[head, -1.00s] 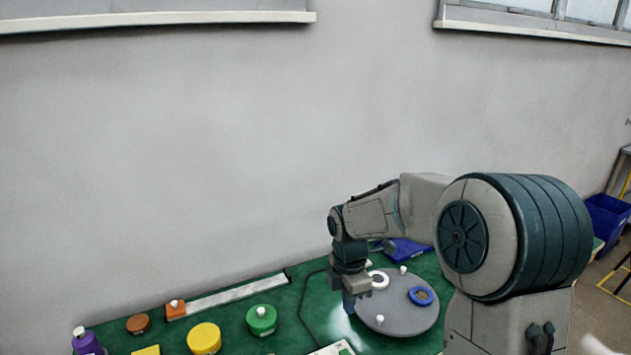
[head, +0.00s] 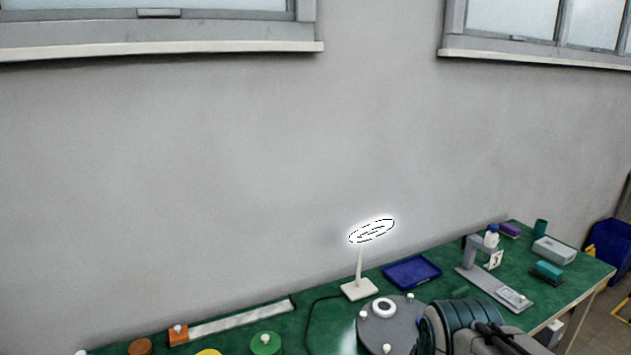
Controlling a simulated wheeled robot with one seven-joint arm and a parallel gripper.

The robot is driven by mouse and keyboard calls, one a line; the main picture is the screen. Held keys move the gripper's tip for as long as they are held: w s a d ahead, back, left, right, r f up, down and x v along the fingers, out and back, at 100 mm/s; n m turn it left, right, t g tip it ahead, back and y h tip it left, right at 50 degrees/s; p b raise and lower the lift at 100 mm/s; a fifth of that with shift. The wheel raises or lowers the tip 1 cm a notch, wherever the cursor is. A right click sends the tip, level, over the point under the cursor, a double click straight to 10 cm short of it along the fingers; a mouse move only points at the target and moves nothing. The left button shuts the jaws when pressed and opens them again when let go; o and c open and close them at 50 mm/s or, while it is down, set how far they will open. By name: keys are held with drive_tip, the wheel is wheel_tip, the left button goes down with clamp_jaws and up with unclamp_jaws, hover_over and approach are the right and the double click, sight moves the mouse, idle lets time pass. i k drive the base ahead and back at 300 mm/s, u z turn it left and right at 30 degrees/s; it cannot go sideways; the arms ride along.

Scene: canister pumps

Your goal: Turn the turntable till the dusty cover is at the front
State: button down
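The grey round turntable (head: 400,327) sits on the green bench at the bottom centre-right. A white ring-shaped cover with a dark centre (head: 384,308) lies toward its back. White knobs stand around the rim at the back (head: 409,297), left (head: 363,313) and front (head: 386,348). The right part of the turntable is hidden behind my arm, and no blue ring shows now. I cannot tell from here which cover is dusty. My gripper is out of view; only thick arm links show at the bottom right.
A white lamp (head: 359,290) with a glowing ring head stands behind the turntable. A blue tray (head: 411,271) lies behind it to the right, then a grey stand (head: 480,265). An orange block (head: 179,335) and green knobbed canister lid (head: 265,344) are at left.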

sight(397, 334)
drive_tip(key=z, duration=0.35)
drive_tip(key=k, duration=0.45)
drive_tip(key=z, duration=0.4)
drive_tip(key=i, duration=1)
drive_tip(key=u, duration=0.45)
